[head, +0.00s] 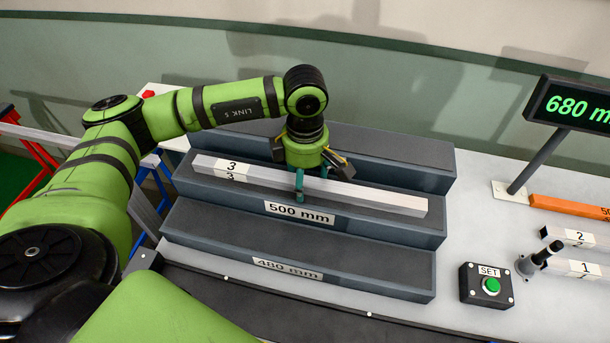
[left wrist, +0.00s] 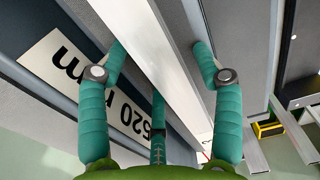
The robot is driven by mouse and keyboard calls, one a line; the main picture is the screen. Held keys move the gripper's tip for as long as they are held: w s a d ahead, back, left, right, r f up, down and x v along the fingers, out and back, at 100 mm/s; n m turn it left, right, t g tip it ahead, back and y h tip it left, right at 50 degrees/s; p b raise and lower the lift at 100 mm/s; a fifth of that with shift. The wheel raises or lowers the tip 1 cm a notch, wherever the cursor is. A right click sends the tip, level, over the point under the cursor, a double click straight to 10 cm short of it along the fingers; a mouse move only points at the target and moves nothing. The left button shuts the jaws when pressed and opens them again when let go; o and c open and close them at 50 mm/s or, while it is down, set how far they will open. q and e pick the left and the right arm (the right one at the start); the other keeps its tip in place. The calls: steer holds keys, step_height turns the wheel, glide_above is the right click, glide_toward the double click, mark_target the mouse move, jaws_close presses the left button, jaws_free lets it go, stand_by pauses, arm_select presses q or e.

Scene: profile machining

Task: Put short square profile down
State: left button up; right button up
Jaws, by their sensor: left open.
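A light grey square profile (head: 375,199) marked 3 lies lengthwise along the middle step of the dark stepped rack, above the 500 mm label (head: 300,212). My left gripper (head: 300,184) is over the middle of this profile, pointing down. In the left wrist view the profile (left wrist: 140,35) runs between the teal fingers of the left gripper (left wrist: 160,50). Those fingers are open, with gaps visible on both sides of the bar. The profile's underside is hidden. My right gripper is not in view.
The 480 mm step (head: 350,267) in front is empty. On the right are a SET button box (head: 487,286), a display reading 680 (head: 575,104), an orange bar (head: 570,207) and short white profiles marked 2 (head: 577,236) and 1 (head: 580,268). A red stand is at far left.

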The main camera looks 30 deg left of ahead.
mark_target(305, 178)
arm_select(q)
steer(key=shift+r, duration=0.25)
step_height(305, 178, up, 12)
steer(key=b, duration=0.3)
steer(key=shift+b, duration=0.4)
steer(key=shift+f, duration=0.15)
